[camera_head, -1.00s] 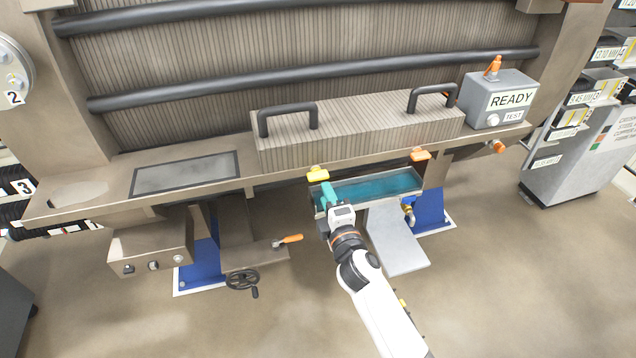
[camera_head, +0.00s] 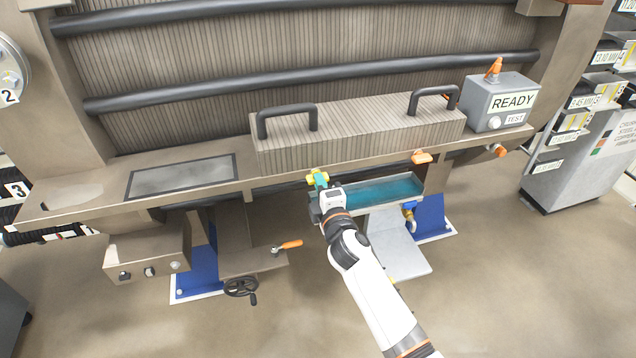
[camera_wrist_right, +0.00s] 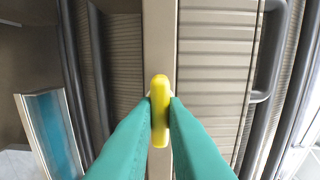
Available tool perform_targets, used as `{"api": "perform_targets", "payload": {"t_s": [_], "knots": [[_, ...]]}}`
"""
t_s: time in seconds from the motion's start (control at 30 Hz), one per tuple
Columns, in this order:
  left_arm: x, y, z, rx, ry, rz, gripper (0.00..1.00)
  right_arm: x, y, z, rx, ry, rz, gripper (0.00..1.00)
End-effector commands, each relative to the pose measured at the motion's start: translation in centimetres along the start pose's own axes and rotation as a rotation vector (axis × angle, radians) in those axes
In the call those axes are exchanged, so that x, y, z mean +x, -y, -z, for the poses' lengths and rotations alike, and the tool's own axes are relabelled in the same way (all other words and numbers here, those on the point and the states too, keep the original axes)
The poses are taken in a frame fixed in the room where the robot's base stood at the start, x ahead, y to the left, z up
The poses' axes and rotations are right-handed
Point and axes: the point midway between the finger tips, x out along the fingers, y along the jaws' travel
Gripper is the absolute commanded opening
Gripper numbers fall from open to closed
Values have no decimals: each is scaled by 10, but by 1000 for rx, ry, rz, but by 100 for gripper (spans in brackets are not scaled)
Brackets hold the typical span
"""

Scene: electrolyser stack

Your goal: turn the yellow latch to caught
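The yellow latch (camera_head: 318,176) sits on the front edge of the long beam, at the left end of the teal tray. In the right wrist view the yellow latch (camera_wrist_right: 160,110) is a rounded bar standing lengthwise in the picture. My right gripper (camera_head: 317,179) is at the latch. Its teal fingers (camera_wrist_right: 161,104) lie one on each side of the bar and appear closed against it. They hide part of the latch in the head view. My left gripper is not in view.
An orange latch (camera_head: 422,157) sits further right on the beam edge. The teal tray (camera_head: 385,190) lies below and right of my gripper. A ribbed block with two black handles (camera_head: 360,135) rests behind. A grey READY box (camera_head: 500,102) stands at the right.

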Motion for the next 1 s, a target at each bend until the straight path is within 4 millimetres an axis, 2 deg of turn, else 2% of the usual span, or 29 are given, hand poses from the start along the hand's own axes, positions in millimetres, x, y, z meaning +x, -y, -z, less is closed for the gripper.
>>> {"api": "perform_targets", "payload": {"t_s": [0.2, 0.43, 0.7, 0.9, 1.0], "knots": [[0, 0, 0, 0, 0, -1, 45, 0, 0, 0, -27, 0, 0, 0], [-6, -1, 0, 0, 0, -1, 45, 0, 0, 0, -394, 1, 0, 0], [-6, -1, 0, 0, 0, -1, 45, 0, 0, 0, -422, 1, -1, 0], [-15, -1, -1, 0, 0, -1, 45, 0, 1, 0, -722, 1, -1, 0], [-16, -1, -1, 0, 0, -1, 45, 0, 0, 0, -794, 1, -2, 0]]}}
